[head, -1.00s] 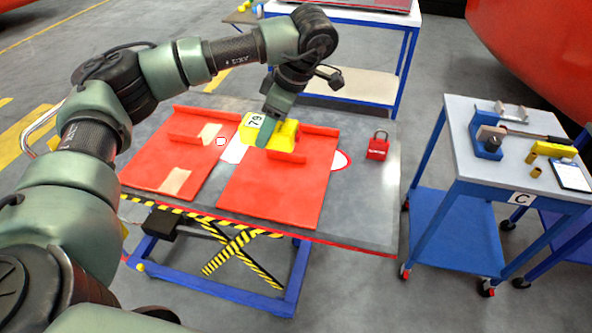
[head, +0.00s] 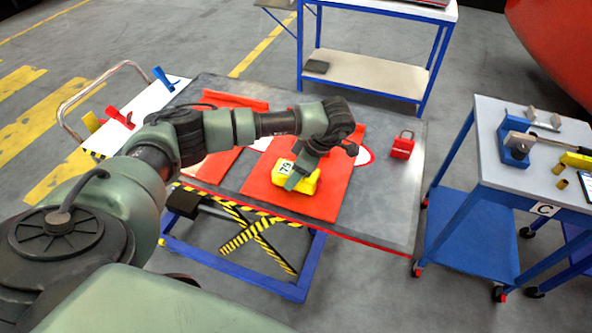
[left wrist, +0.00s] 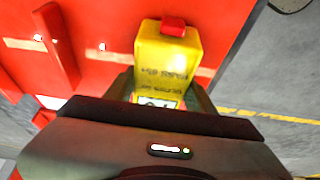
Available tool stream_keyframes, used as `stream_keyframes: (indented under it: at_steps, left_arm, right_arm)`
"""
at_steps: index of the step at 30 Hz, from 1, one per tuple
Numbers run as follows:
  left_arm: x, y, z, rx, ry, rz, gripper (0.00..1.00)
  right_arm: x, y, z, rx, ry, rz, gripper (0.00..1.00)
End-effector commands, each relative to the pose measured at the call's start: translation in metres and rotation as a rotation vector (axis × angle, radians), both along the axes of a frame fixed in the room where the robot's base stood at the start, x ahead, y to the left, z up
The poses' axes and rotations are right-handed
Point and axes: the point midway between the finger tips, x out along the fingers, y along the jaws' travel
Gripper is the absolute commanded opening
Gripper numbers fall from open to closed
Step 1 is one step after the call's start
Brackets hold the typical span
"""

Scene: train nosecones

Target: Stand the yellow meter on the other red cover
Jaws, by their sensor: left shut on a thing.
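The yellow meter (head: 299,181) has a white label marked 79. It is over the right-hand red cover (head: 330,195) on the grey lift table; I cannot tell whether it touches the cover. My left gripper (head: 300,178) is shut on the meter. In the left wrist view the meter (left wrist: 167,62) sits between the fingers of my left gripper (left wrist: 160,95), and a red knob shows at its far end. The other red cover (head: 207,163) lies to the left, partly hidden behind my arm. My right gripper is not in view.
A red padlock (head: 402,145) stands on the bare right part of the table (head: 395,205). A cart marked C (head: 480,150) holds tools at the right. A white-topped trolley (head: 165,92) is behind my arm at the left, and a blue-framed bench (head: 375,78) is at the back.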

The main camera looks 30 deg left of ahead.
Motion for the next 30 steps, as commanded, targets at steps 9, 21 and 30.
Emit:
stream_keyframes:
  at_steps: [9, 21, 30]
  left_arm:
    - [0.001, 0.0, -0.004, -0.001, -0.002, -0.001, 0.0]
    - [0.0, 0.0, -0.006, -0.001, 0.0, 0.0, 0.76]
    - [0.003, -0.006, 0.008, -0.003, -0.006, -0.003, 0.76]
  right_arm:
    - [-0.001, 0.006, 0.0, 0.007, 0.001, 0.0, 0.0]
    - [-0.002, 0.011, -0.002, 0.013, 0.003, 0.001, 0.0]
    - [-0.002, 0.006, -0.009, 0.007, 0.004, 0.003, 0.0]
